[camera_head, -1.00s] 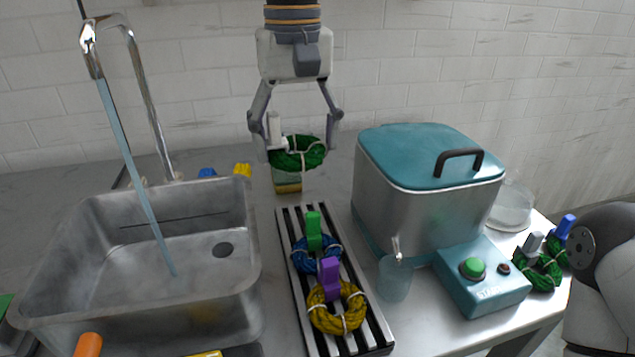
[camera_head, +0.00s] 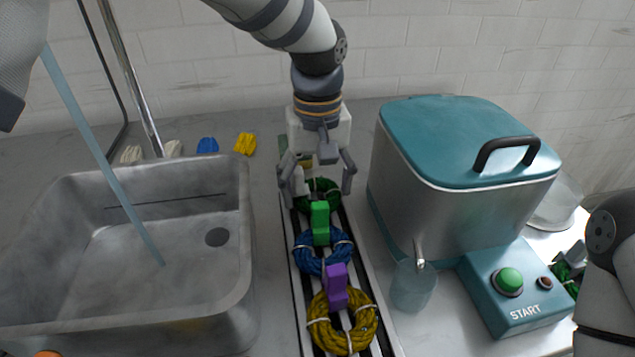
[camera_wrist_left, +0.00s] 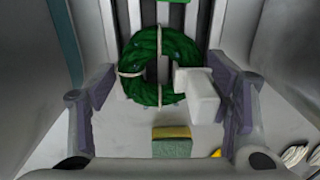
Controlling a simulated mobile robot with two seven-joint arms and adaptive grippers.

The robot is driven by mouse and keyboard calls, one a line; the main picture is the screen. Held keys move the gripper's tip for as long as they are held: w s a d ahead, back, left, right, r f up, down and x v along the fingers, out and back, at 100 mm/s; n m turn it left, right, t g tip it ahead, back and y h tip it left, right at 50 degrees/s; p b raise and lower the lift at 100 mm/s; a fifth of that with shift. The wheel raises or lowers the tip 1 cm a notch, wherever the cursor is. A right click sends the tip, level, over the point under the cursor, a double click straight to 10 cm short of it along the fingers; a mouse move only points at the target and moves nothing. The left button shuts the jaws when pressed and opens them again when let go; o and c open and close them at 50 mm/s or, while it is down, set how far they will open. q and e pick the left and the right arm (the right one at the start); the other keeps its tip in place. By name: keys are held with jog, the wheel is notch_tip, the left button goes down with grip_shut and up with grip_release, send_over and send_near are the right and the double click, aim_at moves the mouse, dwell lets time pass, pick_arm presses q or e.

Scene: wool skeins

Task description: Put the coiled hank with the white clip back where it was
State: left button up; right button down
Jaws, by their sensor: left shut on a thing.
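My left gripper (camera_head: 318,188) is shut on the green coiled hank (camera_head: 322,194), which has white ties. In the left wrist view the hank (camera_wrist_left: 143,62) lies between the fingers, with its white clip (camera_wrist_left: 197,95) at the right finger. The gripper points down over the far end of the slatted rack (camera_head: 294,275). The hank overlaps the far slats; whether it touches them I cannot tell. Nearer on the rack lie a blue hank (camera_head: 308,258) with a green clip (camera_head: 320,222) and a yellow hank (camera_head: 352,335) with a purple clip (camera_head: 336,285). My right gripper is out of view.
A metal sink (camera_head: 245,265) stands left of the rack. A teal-lidded vat (camera_head: 440,140) with a START box (camera_head: 515,305) and a cup (camera_head: 413,287) stands right. A sponge (camera_wrist_left: 171,141) lies beyond the hank. Blue (camera_head: 207,146) and yellow (camera_head: 245,143) bundles lie behind the sink.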

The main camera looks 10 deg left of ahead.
aim_at(317, 191)
pick_arm(q)
jog(key=o, duration=1)
notch_tip(317, 191, up, 12)
jog(key=shift+r, duration=0.15)
